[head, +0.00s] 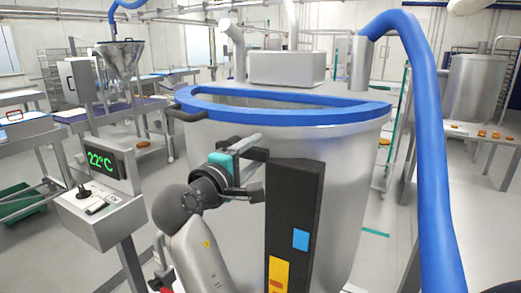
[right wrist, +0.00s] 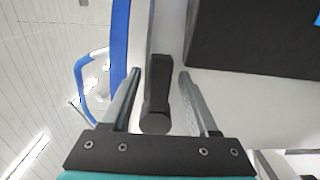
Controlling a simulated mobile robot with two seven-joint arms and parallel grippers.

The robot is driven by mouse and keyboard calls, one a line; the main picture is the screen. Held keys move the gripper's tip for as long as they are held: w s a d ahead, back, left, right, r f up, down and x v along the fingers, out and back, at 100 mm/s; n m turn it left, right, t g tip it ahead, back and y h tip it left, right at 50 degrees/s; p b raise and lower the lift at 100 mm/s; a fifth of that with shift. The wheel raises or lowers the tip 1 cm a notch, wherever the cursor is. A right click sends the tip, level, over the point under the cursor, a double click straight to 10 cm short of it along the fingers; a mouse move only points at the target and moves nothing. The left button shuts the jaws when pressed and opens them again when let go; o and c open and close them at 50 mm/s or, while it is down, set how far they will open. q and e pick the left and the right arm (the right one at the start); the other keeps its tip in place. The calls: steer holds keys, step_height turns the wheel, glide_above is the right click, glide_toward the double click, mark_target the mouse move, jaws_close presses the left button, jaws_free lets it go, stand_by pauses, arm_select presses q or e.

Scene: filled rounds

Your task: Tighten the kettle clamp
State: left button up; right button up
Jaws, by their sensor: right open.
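The kettle (head: 350,170) is a large steel vessel with a blue rim (head: 290,115) and a dark upright panel (head: 293,215) on its front. My right gripper (head: 256,174) is at the kettle's front wall, just left of the panel and below the rim. In the right wrist view, a short black bar with a rounded end (right wrist: 155,100), which looks like the clamp handle, lies between the open fingers of my right gripper (right wrist: 160,73). Gaps show on both sides of it. In the head view my gripper largely hides this bar. My left gripper is not in view.
A dark handle (head: 187,114) sticks out from the rim's left side. A control box showing 22°C (head: 105,162) stands at the left. A thick blue hose (head: 435,170) hangs at the right. A steel funnel (head: 118,60) and tables stand behind.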

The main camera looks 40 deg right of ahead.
steer(key=shift+w+d, duration=0.1)
steer(key=shift+d, duration=0.05)
jaws_close()
stand_by(0.5)
stand_by(1.0)
